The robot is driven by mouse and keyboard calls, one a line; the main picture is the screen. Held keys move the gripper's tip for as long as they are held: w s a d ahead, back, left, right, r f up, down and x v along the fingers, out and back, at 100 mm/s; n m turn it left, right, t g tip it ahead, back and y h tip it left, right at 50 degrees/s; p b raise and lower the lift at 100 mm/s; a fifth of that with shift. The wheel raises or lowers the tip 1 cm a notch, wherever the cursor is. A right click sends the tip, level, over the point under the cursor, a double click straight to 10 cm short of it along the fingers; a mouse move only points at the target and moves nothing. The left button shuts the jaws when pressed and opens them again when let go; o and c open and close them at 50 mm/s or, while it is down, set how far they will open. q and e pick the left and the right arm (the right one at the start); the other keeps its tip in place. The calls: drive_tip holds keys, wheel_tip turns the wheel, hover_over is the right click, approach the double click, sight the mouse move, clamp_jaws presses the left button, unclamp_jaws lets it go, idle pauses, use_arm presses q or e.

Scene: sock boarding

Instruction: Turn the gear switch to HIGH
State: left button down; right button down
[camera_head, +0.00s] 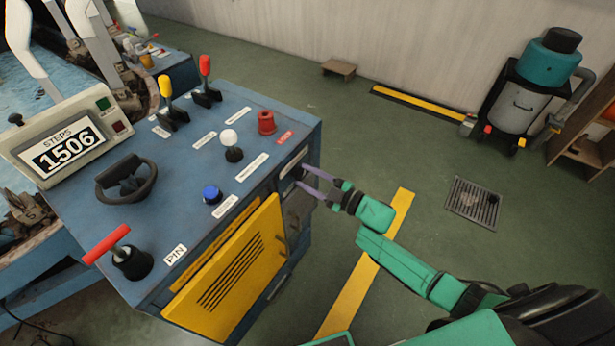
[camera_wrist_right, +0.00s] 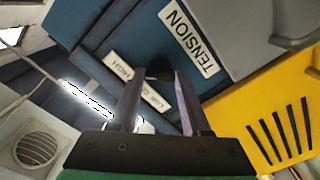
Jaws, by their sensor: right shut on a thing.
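The gear switch is a small dark knob (camera_wrist_right: 159,71) on the side face of the blue control cabinet (camera_head: 180,135). In the right wrist view its label (camera_wrist_right: 119,66) shows HIGH at one end, and a finger covers part of the label. My right gripper (camera_head: 304,181) is at that side face, with its two fingers on either side of the knob. It is shut on the knob, as the right wrist view (camera_wrist_right: 158,75) shows. The knob is mostly hidden, so I cannot tell which way it points. My left gripper is not in view.
A yellow vented door (camera_head: 228,275) is below and left of my right gripper. The cabinet top carries red and yellow levers, a black handwheel (camera_head: 126,178) and several buttons. A TENSION label (camera_wrist_right: 190,38) is beside the switch. Green floor to the right is open, with a drain grate (camera_head: 473,203).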

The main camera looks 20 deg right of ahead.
drive_tip(key=shift+c, duration=1.8)
unclamp_jaws()
drive_tip(key=v, duration=1.4)
drive_tip(key=shift+s+d+p, duration=0.2)
drive_tip(key=shift+s+p, duration=0.1)
drive_tip(key=shift+p, duration=0.05)
drive_tip(key=shift+f, duration=0.1)
